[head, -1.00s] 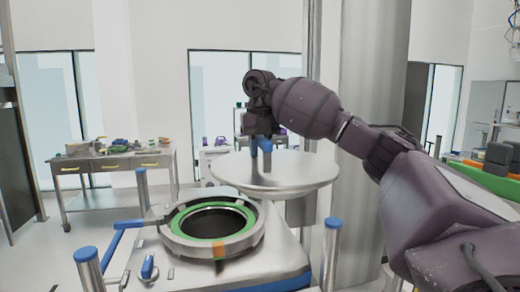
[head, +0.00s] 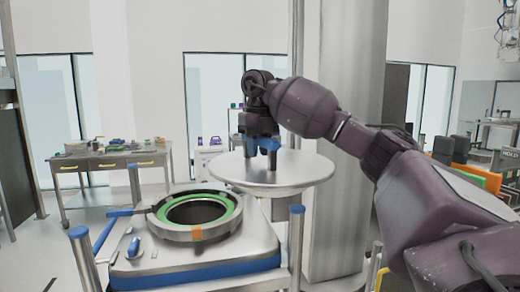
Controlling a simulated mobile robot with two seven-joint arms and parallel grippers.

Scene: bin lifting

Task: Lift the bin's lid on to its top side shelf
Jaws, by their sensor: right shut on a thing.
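The bin's lid (head: 312,172) is a round, level, silver metal disc to the right of and behind the bin's opening. My right gripper (head: 263,150), with blue finger parts, is above the lid's middle and shut on it; the grip point itself is hard to make out. The bin (head: 225,250) has a silver top with blue edging, and its round opening (head: 195,212) with a green inner ring is uncovered. The lid hides what lies directly under it, so I cannot tell whether it touches the side shelf. My left gripper is out of view.
Posts with blue caps (head: 79,232) stand around the bin, one (head: 296,210) close to the lid's right front. A thick grey column (head: 345,100) rises behind my right arm. A workbench (head: 110,160) with small items is at the back left.

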